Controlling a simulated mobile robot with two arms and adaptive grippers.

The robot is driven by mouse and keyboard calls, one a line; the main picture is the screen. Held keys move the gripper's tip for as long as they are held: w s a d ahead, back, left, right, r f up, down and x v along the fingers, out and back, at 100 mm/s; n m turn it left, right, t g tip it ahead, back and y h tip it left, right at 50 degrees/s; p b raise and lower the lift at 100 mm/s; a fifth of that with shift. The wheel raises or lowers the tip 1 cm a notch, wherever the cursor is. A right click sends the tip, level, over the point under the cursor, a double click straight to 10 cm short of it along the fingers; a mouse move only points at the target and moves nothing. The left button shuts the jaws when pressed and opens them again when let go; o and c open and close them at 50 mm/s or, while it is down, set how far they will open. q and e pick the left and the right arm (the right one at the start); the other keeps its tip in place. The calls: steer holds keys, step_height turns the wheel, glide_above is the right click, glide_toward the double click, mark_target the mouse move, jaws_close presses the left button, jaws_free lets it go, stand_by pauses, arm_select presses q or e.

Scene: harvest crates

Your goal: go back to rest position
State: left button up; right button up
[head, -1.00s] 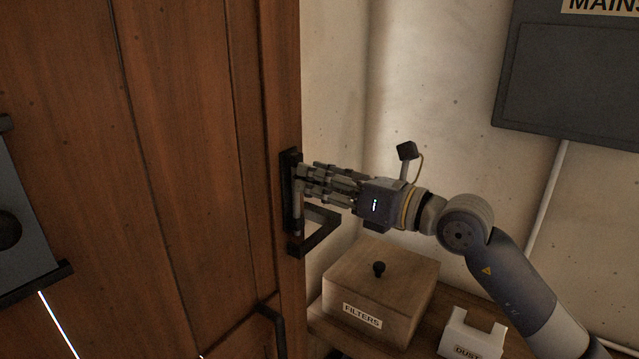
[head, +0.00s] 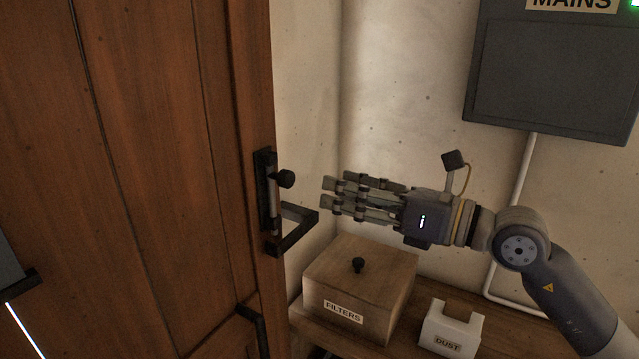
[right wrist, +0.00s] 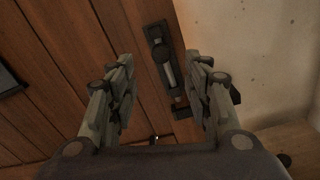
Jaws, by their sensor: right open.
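My right gripper (head: 333,198) is open and empty in the head view, to the right of the wooden door (head: 150,180) and apart from it. A dark bolt (head: 268,195) with a round knob and an angled black handle (head: 297,232) sit on the door's right edge. The fingertips point left toward them across a gap. In the right wrist view the two open fingers (right wrist: 160,85) stand either side of the bolt (right wrist: 164,62), with nothing between them. My left gripper is not in view.
A wooden box (head: 360,285) labelled FILTERS and a white holder (head: 450,328) labelled DUST stand on a wooden shelf (head: 510,325) below my right gripper. A grey MAINS cabinet (head: 555,75) hangs on the wall, with a pale pipe (head: 522,190) below it. Clear space lies before the wall.

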steer(key=shift+v, duration=0.95)
